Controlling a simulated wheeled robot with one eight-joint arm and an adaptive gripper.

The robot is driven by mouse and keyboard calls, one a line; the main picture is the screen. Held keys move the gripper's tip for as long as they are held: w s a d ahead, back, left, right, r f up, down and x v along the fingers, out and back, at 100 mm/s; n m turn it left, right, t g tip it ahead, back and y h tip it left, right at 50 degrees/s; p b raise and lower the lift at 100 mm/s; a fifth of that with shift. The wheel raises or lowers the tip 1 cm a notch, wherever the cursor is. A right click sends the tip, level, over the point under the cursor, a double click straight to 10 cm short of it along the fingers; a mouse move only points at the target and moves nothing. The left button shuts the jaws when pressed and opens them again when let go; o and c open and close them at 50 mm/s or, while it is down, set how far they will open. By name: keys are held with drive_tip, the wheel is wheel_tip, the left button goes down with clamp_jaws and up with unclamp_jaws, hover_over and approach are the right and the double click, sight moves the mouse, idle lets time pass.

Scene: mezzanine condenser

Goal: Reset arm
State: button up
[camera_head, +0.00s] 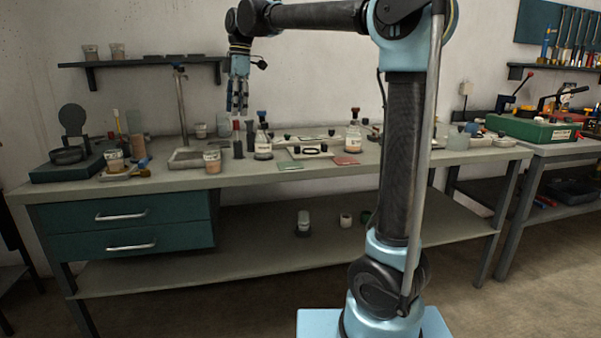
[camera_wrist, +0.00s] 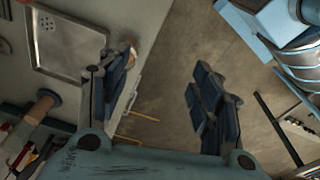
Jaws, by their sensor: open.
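My gripper (camera_head: 237,98) hangs pointing down above the workbench (camera_head: 340,175), at the end of my raised arm in the head view. In the wrist view my gripper (camera_wrist: 160,85) shows its two fingers spread apart, with nothing between them but the floor and the bench edge below. A small dark red-topped item (camera_head: 237,140) stands on the bench just under the fingertips in the head view, apart from them as far as I can tell.
The bench holds a metal tray (camera_head: 190,160), a labelled jar (camera_head: 212,161), glass bottles (camera_head: 263,145) (camera_head: 353,138) and a stand rod (camera_head: 182,105). A wall shelf (camera_head: 140,62) is behind. A second table (camera_head: 545,148) with a green case (camera_head: 535,128) stands at right.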

drive_tip(key=s+d+f+m+t, duration=0.1)
drive_tip(key=s+d+f+m, duration=0.25)
drive_tip(key=d, duration=0.55)
drive_tip(key=s+d+f+m, duration=0.2)
drive_tip(key=d+f+m, duration=0.25)
drive_tip(key=d, duration=0.35)
drive_tip(key=s+d+f+m+t, duration=0.1)
drive_tip(key=s+d+f+m, duration=0.3)
drive_tip(key=d, duration=0.5)
drive_tip(key=s+d+f+m, duration=0.5)
drive_tip(key=s+d+f, duration=0.1)
drive_tip(key=f, duration=0.5)
drive_tip(key=s+d+f+m+h, duration=0.1)
drive_tip(key=s+d+f+m, duration=0.4)
drive_tip(key=f, duration=0.7)
drive_tip(key=s+d, duration=0.2)
drive_tip(key=s, duration=0.1)
drive_tip(key=shift+s+d+f+m+t, duration=0.2)
drive_tip(key=shift+s+m+t, duration=0.1)
drive_tip(key=shift+m, duration=0.1)
